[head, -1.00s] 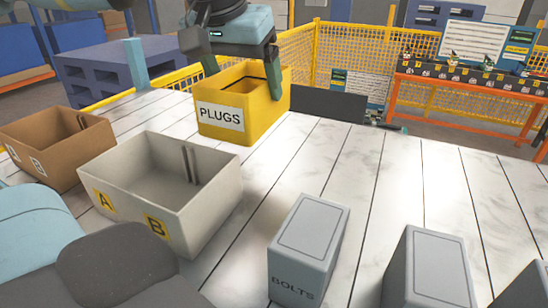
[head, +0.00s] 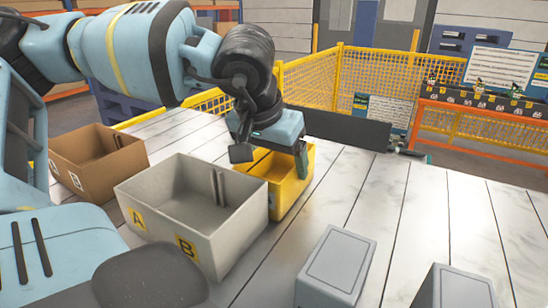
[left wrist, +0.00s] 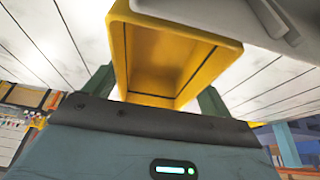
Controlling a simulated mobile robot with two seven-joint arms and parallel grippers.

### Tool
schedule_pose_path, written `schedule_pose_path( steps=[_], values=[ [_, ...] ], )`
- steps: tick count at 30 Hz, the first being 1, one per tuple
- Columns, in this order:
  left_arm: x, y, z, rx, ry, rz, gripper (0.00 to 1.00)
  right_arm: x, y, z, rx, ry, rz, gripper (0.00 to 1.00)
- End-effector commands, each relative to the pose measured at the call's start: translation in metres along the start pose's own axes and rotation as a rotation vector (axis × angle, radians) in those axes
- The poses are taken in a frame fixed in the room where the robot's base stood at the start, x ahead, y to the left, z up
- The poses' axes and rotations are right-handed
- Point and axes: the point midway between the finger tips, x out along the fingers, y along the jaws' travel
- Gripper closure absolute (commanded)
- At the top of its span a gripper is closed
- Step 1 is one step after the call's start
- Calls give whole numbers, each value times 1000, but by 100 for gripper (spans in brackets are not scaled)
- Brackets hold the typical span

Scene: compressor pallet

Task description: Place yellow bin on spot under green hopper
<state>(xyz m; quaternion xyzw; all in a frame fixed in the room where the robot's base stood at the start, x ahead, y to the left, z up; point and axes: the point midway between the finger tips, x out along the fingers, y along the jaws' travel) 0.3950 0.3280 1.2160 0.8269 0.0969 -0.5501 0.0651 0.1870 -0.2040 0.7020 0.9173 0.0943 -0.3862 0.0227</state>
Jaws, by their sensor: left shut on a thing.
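The yellow bin (head: 290,192) is in my left gripper (head: 271,157), just behind and to the right of the grey-white bin. The bin looks upright and empty, and its label side is hidden by the grey-white bin. In the left wrist view the yellow bin (left wrist: 228,45) sits between the two dark fingers of my left gripper (left wrist: 155,90), which are shut on it. I cannot tell whether its base touches the tabletop. The green hopper and the spot under it are not in view. My right gripper is not in view.
The grey-white bin (head: 160,183) marked A and B stands close to the yellow bin. A brown bin (head: 98,160) is at the left. Grey boxes (head: 337,262) stand at the front right. The white plank tabletop (head: 390,195) is clear at centre right. A yellow mesh fence (head: 385,75) stands behind.

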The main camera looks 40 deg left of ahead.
Motion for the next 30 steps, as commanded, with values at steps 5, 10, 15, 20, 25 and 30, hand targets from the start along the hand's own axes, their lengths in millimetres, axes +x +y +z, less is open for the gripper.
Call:
schedule_pose_path(
  steps=[5,10,15,20,25,30],
  values=[
    [1,0,0,0,0,0,45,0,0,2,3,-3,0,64],
    [4,0,1,0,-2,-1,10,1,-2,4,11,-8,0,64],
    [3,0,1,1,-1,-1,0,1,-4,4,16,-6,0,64],
    [1,0,1,0,0,0,0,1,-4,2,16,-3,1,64],
    [-13,0,-1,1,5,0,0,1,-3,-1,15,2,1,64],
    [-45,0,-2,0,6,0,0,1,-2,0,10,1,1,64]
  ],
)
